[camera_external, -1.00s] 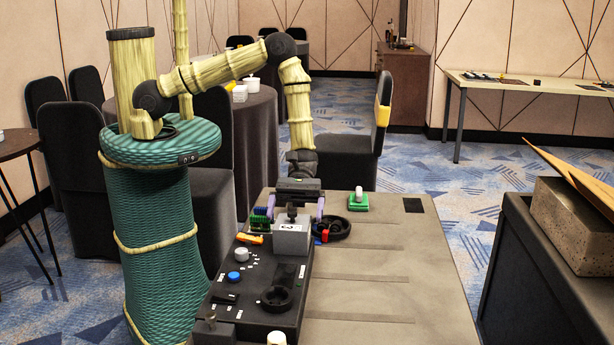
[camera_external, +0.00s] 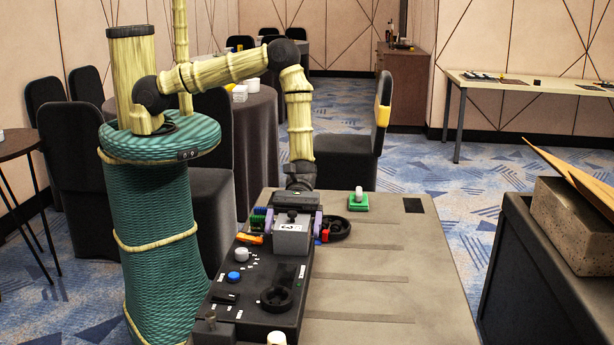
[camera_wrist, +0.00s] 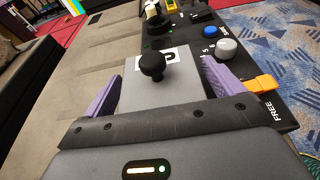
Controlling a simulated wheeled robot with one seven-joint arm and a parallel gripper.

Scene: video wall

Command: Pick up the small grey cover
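The small grey cover (camera_external: 291,243) is a grey block with a white label and a black knob on top. It sits at the far end of the black control panel (camera_external: 255,290). In the wrist view the cover (camera_wrist: 143,92) lies between the purple fingers of my gripper (camera_wrist: 160,72). The fingers are open, one on each side of the cover. The left finger is close to its side; a gap shows at the right finger. Whether either touches is unclear. In the external view my gripper (camera_external: 293,226) is low over the cover, and its body hides the cover's far part.
The panel carries a blue button (camera_external: 234,276), a white knob (camera_external: 241,254), an orange piece (camera_external: 250,238) and a black ring (camera_external: 277,299). Green and blue parts (camera_external: 262,220) stand left of the cover. A black round part (camera_external: 338,230) and a green block (camera_external: 358,205) lie right.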

